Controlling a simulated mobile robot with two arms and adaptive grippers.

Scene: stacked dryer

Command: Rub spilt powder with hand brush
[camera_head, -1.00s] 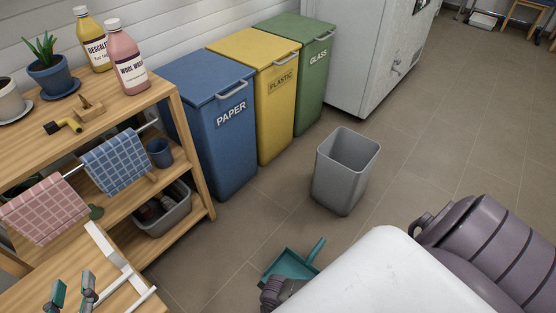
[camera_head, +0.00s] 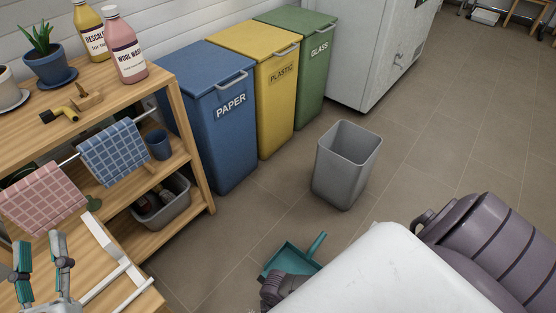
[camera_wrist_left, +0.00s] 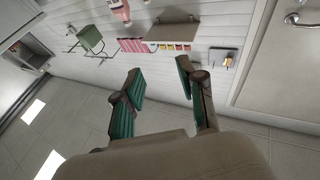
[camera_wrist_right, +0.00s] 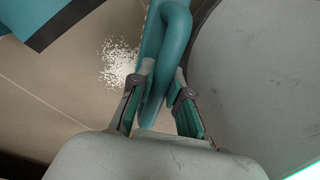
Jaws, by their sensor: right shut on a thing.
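In the right wrist view, my right gripper (camera_wrist_right: 158,95) is shut on the teal handle of the hand brush (camera_wrist_right: 170,45). The teal dustpan (camera_wrist_right: 30,18) shows at the upper left of that view. In the head view the dustpan (camera_head: 284,263) lies on the floor, its handle pointing up and right. My left gripper (camera_head: 43,258) is open and empty at the lower left; its spread fingers show in the left wrist view (camera_wrist_left: 160,75).
A grey bin (camera_head: 343,175) stands on the open floor. Blue paper (camera_head: 205,125), yellow plastic (camera_head: 272,105) and green glass (camera_head: 315,85) bins line the wall. A wooden shelf (camera_head: 195,150) with bottles, towels and a grey basket (camera_head: 160,205) is at left.

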